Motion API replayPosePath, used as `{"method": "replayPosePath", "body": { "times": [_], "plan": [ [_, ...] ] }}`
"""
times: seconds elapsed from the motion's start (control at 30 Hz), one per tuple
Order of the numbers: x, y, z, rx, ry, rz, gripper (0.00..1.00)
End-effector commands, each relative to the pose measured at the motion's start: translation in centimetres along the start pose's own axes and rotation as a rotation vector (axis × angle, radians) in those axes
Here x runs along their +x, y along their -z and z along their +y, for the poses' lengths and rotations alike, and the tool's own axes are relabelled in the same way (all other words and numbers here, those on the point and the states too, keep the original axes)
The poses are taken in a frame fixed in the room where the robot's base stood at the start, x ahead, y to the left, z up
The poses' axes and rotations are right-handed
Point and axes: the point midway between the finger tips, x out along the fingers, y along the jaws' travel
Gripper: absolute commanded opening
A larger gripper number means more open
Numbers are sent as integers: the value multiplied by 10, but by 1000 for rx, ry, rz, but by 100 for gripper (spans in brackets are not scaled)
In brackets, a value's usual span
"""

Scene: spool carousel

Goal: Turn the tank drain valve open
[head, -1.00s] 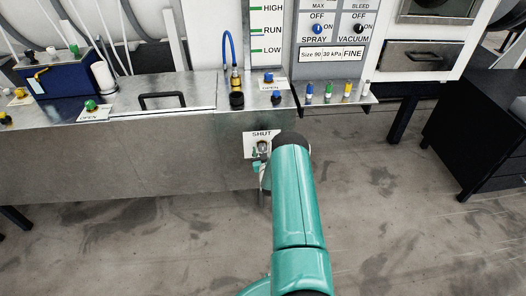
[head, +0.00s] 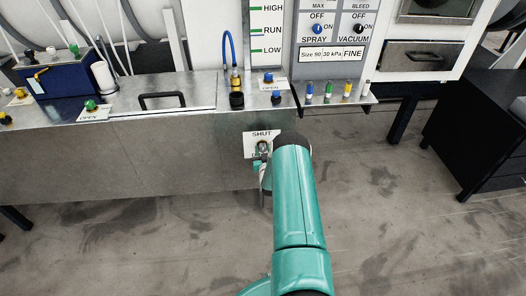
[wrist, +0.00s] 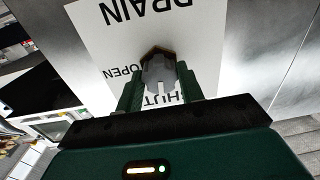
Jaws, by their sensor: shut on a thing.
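The drain valve shows in the wrist view as a grey fitting (wrist: 158,72) with a brown rim, in front of a white label plate (wrist: 205,30) reading DRAIN, OPEN and SHUT upside down. My gripper (wrist: 160,88) has one finger on each side of the fitting and is shut on it. In the head view the valve (head: 262,146) sits on the tank's front wall under the word SHUT. My teal arm hides the plate's right edge and much of the gripper. The handle's exact angle cannot be told.
The steel tank (head: 130,160) spans the left. A blue knob by an OPEN label (head: 272,87) stands on its top. A shelf with several coloured bottles (head: 335,99) juts out at right. A black cabinet (head: 485,130) stands far right. The floor is clear.

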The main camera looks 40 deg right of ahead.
Motion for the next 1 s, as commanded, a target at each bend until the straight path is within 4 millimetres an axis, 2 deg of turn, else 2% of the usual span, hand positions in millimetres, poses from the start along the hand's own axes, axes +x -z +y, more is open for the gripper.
{"method": "replayPosePath", "body": {
  "times": [1.0],
  "plan": [
    [0, 0, 2, 931, -5, 29, 15]
  ]
}}
